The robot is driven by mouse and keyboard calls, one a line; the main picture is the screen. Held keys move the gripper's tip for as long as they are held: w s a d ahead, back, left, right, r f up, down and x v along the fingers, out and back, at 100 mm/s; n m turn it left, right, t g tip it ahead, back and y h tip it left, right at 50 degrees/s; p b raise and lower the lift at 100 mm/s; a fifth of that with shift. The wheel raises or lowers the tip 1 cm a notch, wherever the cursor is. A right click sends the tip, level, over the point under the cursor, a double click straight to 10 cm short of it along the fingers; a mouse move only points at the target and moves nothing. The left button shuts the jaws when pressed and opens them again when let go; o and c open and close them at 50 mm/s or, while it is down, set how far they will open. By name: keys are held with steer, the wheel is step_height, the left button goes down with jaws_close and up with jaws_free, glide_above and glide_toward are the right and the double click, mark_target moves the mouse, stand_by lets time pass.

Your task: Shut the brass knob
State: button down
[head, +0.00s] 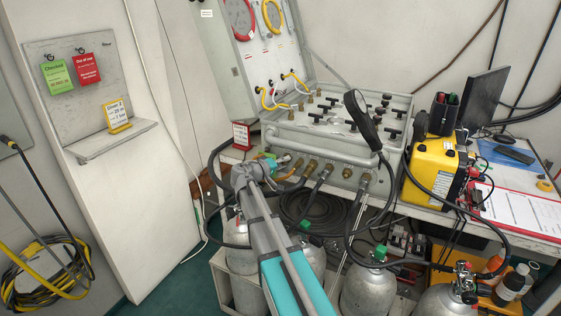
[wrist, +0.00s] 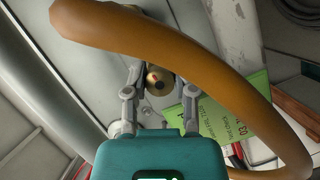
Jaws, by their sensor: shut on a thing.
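In the head view my gripper (head: 282,161) is at the left end of the front of the grey air panel (head: 338,143). The knob cannot be made out there behind my gripper. How far the knob is turned cannot be told.
A thick orange-brown hose (wrist: 225,75) arcs across the wrist view, close to the camera. A green tag (wrist: 222,127) lies right of my gripper. Brass fittings with hoses (head: 325,174) line the panel front. Gas cylinders (head: 364,290) stand below. A yellow case (head: 430,172) is at right.

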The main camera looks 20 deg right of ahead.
steer(key=shift+m, duration=0.3)
steer(key=shift+c, duration=2.2)
jaws_free()
